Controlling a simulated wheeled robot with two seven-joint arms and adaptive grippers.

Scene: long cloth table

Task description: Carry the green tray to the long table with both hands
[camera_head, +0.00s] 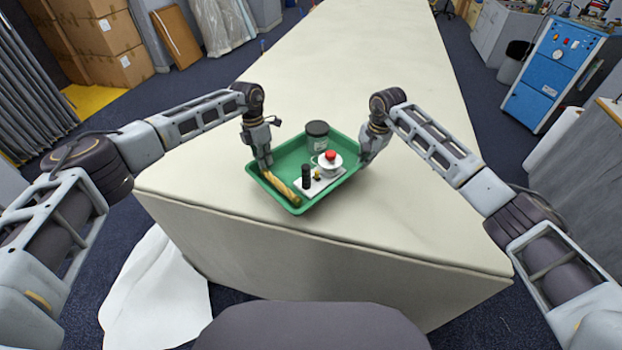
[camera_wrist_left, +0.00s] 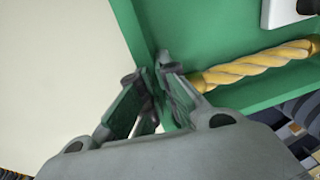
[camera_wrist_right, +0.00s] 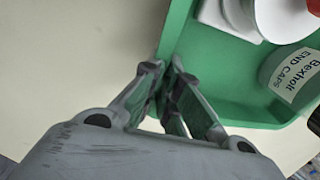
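The green tray (camera_head: 287,158) is at the near end of the long table (camera_head: 365,60), within its outline in the head view. I cannot tell whether it touches the cloth or hangs just above it. My left gripper (camera_head: 264,164) is shut on the tray's left wall; its fingertips meet across the rim in the left wrist view (camera_wrist_left: 158,78). My right gripper (camera_head: 366,158) is shut on the right wall, also across the rim in the right wrist view (camera_wrist_right: 168,76). The tray holds a dark-lidded jar (camera_head: 317,138), a yellow twisted rod (camera_head: 281,188) and a white board (camera_head: 318,184).
A red-topped white round part (camera_head: 330,161) and a black cylinder (camera_head: 306,177) stand on the board. The table's far length is clear. A blue cabinet (camera_head: 550,75) stands right; cardboard boxes (camera_head: 100,40) stand back left. White cloth (camera_head: 155,290) lies on the floor.

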